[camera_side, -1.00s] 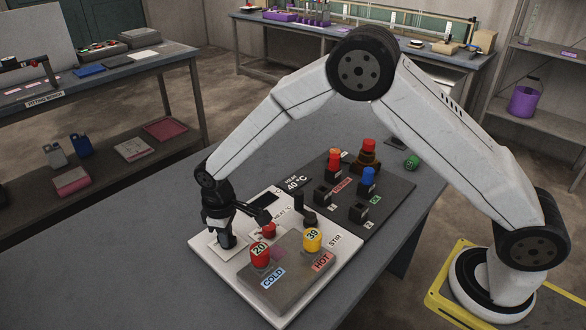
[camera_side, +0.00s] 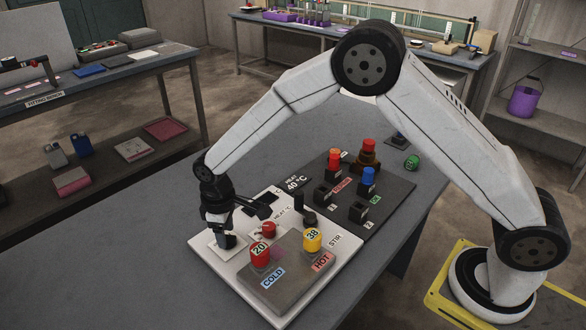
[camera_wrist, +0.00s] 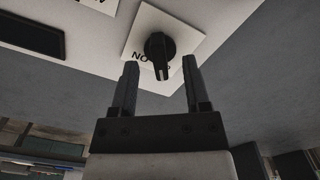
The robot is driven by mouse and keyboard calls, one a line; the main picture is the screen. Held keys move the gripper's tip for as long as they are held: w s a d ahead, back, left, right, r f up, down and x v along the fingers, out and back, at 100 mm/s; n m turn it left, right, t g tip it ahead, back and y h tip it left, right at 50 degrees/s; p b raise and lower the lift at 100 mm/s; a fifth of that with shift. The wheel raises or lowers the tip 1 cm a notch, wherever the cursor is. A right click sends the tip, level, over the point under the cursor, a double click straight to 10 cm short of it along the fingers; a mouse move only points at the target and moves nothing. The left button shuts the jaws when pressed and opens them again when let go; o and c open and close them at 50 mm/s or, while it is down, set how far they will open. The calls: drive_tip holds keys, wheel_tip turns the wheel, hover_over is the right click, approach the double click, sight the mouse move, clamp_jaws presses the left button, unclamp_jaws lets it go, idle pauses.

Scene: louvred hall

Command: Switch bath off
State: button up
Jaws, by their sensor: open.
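The bath is a white panel unit (camera_side: 210,243) on the grey bench, with a dark display and a grey block bearing COLD and HOT labels. In the wrist view a black pointer knob (camera_wrist: 160,50) sits on a white square plate (camera_wrist: 183,36). Its pointer aims down the picture, partly covering lettering I cannot fully read. My gripper (camera_wrist: 160,64) is open and empty, its two fingers below and either side of the knob in the picture, with no visible contact. In the side view my gripper (camera_side: 228,238) is over the panel's left corner and hides the knob.
A red-topped piece marked 20 (camera_side: 260,254) and a yellow one marked 38 (camera_side: 312,239) stand on the grey block. A red button (camera_side: 269,229) and a black post are close right of my gripper. A dark rack (camera_side: 400,190) with coloured-top pieces lies behind. The bench's left part is clear.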

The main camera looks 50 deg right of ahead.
drive_tip(key=shift+r, duration=2.85)
drive_tip(key=shift+r, duration=0.1)
wheel_tip(320, 180, up, 8)
drive_tip(key=shift+o, duration=0.2)
drive_tip(key=shift+f, duration=0.2)
